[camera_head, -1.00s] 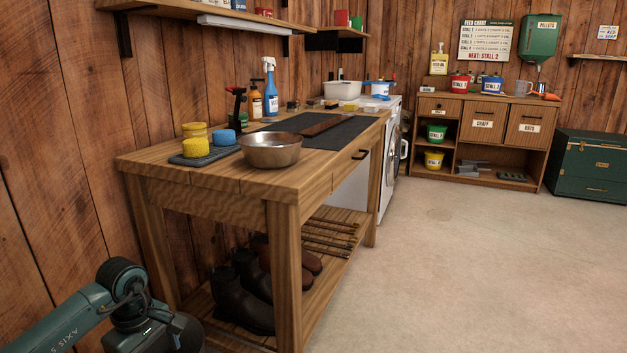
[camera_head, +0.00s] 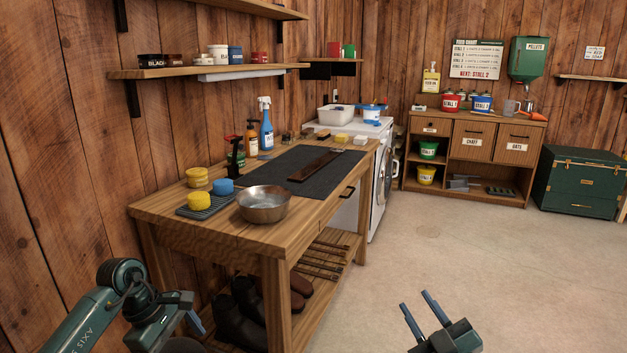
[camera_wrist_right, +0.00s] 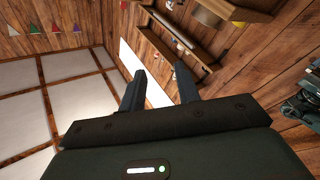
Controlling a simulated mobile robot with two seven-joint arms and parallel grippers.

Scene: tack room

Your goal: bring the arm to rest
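My right gripper (camera_head: 414,299) is at the lower middle right of the head view, above the open floor and to the right of the workbench. Its two blue fingers point up and to the left and stand apart, with nothing between them. The right wrist view shows the same two fingers (camera_wrist_right: 159,80) spread and empty. My left arm is folded at the lower left, in front of the bench's near end. Part of a blue finger of my left gripper (camera_head: 195,320) shows there; the rest is hidden, so its opening cannot be told.
The wooden workbench (camera_head: 215,233) carries a metal bowl (camera_head: 263,205), a dark mat (camera_head: 290,178), sponges and bottles. Boots (camera_head: 240,310) stand on its lower shelf. A washing machine (camera_head: 382,190), a cabinet (camera_head: 465,160) and a green chest (camera_head: 580,185) are further back. The floor (camera_head: 480,240) is clear.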

